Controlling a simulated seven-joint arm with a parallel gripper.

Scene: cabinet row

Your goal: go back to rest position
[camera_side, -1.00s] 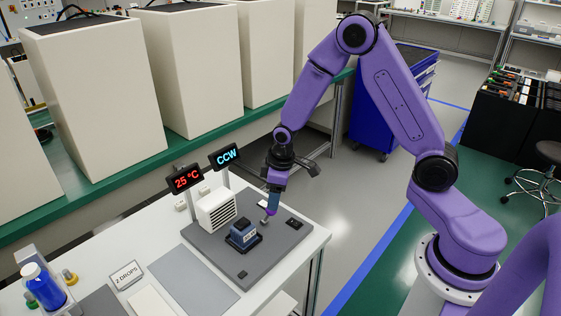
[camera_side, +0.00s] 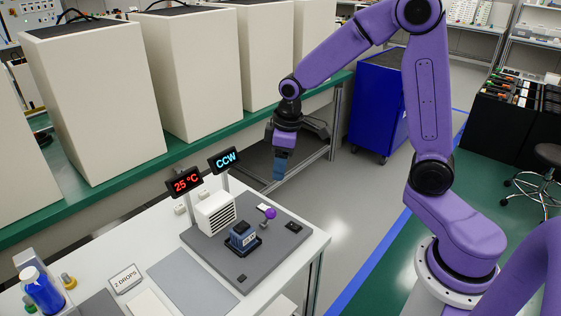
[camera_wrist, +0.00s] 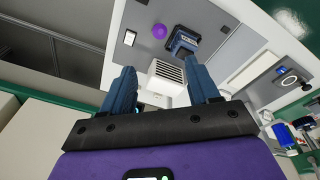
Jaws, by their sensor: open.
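My gripper (camera_side: 279,168) hangs in the air above and behind the right end of the white table, clear of everything on it. In the wrist view its two blue fingers (camera_wrist: 162,88) are apart with nothing between them. Below it, a grey plate (camera_side: 215,262) on the table carries a purple-knobbed lever (camera_side: 270,212), a small blue device (camera_side: 243,236), a white vented box (camera_side: 216,212) and a dark switch (camera_side: 293,227). The purple knob also shows in the wrist view (camera_wrist: 159,31). My arm is raised and bent, its elbow near the top edge of the side view.
Displays reading "25 °C" (camera_side: 185,181) and "CCW" (camera_side: 224,159) stand at the plate's back edge. Tall cream cabinets (camera_side: 198,75) line the green-edged bench behind. A blue cart (camera_side: 377,105) stands behind the arm. Open floor lies right of the table.

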